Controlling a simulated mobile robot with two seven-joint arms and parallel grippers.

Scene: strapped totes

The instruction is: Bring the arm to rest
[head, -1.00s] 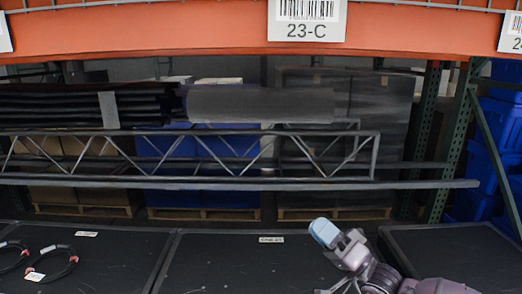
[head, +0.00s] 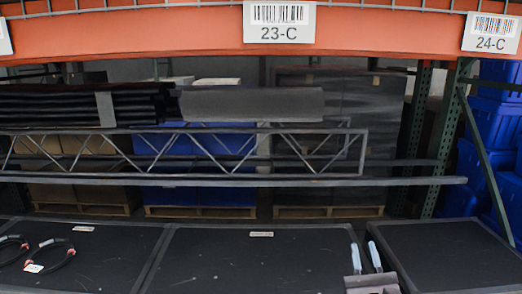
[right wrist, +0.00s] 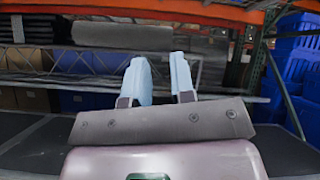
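My right gripper (head: 364,248) is at the bottom of the head view, right of centre, pointing away from me over the seam between two black tote tops. In the right wrist view its two pale blue fingers (right wrist: 162,72) stand apart with a clear gap between them. Nothing is held between them. My left gripper is in neither view.
Black tote tops (head: 250,262) line the front, with coiled black cables (head: 50,256) at the far left. Behind are a grey truss beam (head: 230,180) and dark rolls (head: 250,103). An orange rack beam (head: 150,38) crosses above. Blue bins (head: 485,150) stand at right.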

